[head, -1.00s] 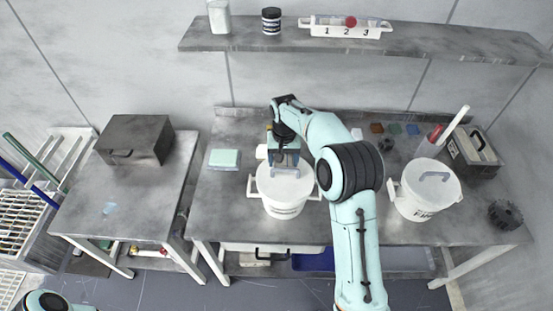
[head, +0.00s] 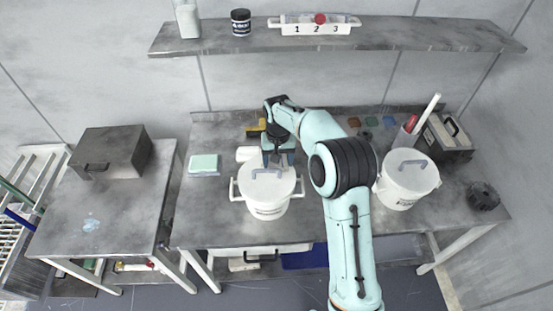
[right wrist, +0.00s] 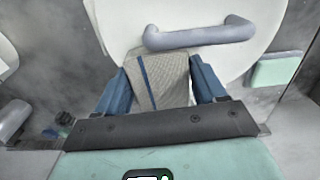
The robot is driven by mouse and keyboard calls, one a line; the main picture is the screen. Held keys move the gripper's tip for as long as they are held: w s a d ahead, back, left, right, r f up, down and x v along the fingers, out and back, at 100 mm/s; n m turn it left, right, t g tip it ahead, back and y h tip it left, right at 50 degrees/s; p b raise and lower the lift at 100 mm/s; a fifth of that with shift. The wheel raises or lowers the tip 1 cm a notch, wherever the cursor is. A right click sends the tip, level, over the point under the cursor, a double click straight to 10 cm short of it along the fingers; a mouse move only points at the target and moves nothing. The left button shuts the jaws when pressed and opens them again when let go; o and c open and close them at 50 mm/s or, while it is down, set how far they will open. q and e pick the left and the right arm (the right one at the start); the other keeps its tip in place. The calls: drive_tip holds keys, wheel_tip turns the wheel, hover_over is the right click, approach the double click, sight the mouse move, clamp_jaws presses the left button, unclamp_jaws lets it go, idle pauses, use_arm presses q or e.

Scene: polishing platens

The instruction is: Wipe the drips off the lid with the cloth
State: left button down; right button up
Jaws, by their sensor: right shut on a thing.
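My right gripper (head: 278,158) is over the far part of the white lid (head: 280,186) of the middle white pot (head: 268,209). In the right wrist view, the gripper (right wrist: 158,72) is shut on a beige cloth (right wrist: 160,88) with a dark blue stripe. The cloth lies close to the lid's grey handle (right wrist: 198,37) and over the lid (right wrist: 115,18); I cannot tell whether it touches it. I make out no drips on the visible part of the lid. My left gripper is out of view.
A second lidded white pot (head: 406,184) stands to the right, with a toolbox (head: 447,138) and a dark round part (head: 483,196) beyond. A pale green block (head: 204,164) lies to the left. A shelf (head: 345,42) runs above. The bench's front left is clear.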

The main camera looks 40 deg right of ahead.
sight(255, 167)
drive_tip(key=shift+w+a+p, duration=0.2)
drive_tip(key=shift+w+a, duration=0.1)
drive_tip(key=shift+a, duration=0.25)
drive_tip(key=shift+w+a+p, duration=0.15)
drive_tip(key=shift+w+a, duration=0.15)
drive_tip(key=shift+a, duration=0.2)
drive_tip(key=shift+w+a, duration=0.5)
drive_tip(key=shift+a, duration=0.1)
drive_tip(key=shift+w+a+p, duration=0.25)
drive_tip(key=shift+a+p, duration=0.05)
drive_tip(key=shift+a, duration=0.15)
drive_tip(key=shift+w+a+p, duration=0.2)
drive_tip(key=shift+a+p, duration=0.05)
drive_tip(key=shift+a, duration=0.2)
drive_tip(key=shift+w+a, duration=0.45)
drive_tip(key=shift+a, duration=0.15)
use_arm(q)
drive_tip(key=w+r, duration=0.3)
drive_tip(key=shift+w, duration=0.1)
use_arm(e)
drive_tip(key=shift+f, duration=0.15)
drive_tip(key=shift+s, duration=0.1)
